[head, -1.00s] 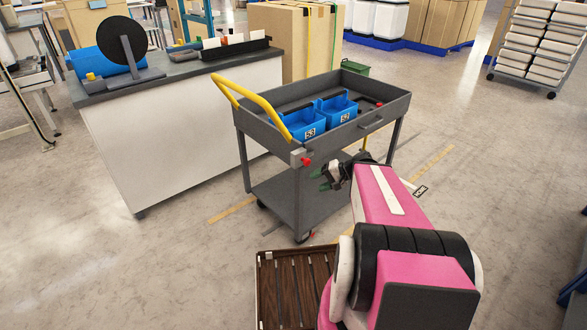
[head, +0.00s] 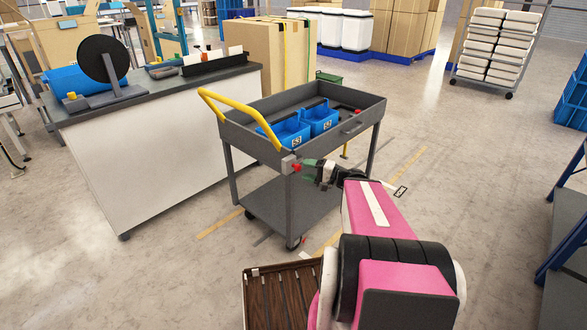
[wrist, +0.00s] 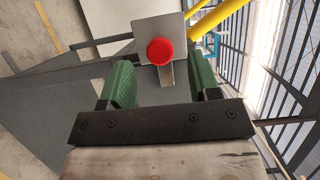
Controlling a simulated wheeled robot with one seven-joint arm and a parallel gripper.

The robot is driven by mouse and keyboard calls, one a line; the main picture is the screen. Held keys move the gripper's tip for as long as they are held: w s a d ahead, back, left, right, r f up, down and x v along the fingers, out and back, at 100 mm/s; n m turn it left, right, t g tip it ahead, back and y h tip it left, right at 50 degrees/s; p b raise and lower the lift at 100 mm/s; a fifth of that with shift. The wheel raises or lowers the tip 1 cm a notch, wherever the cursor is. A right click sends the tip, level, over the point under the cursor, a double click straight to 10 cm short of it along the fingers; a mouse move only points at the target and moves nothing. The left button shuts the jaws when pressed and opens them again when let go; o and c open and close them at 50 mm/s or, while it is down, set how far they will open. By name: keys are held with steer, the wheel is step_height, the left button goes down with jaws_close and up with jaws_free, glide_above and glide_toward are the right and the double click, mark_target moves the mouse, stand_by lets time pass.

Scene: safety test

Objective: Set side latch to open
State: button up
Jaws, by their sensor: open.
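The side latch shows in the wrist view as a round red knob (wrist: 160,51) on a grey metal plate (wrist: 172,30) at the cart's corner. In the head view the red knob (head: 296,168) sits at the near corner of the grey cart (head: 250,140), below the yellow handle (head: 238,115). My gripper (wrist: 160,78) has green fingers, open and apart, with nothing between the tips. The knob lies just beyond the fingertips, roughly centred between them. In the head view my gripper (head: 310,168) is right beside the knob; contact cannot be told.
Two blue bins (head: 290,133) stand in the cart's top tray. A white-sided workbench (head: 160,150) is close on the left. A brown slatted surface (head: 283,297) lies at the bottom, and a blue-framed rack (head: 565,230) is at right. Floor right of the cart is clear.

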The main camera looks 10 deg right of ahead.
mark_target(300, 168)
steer(key=shift+x, duration=3)
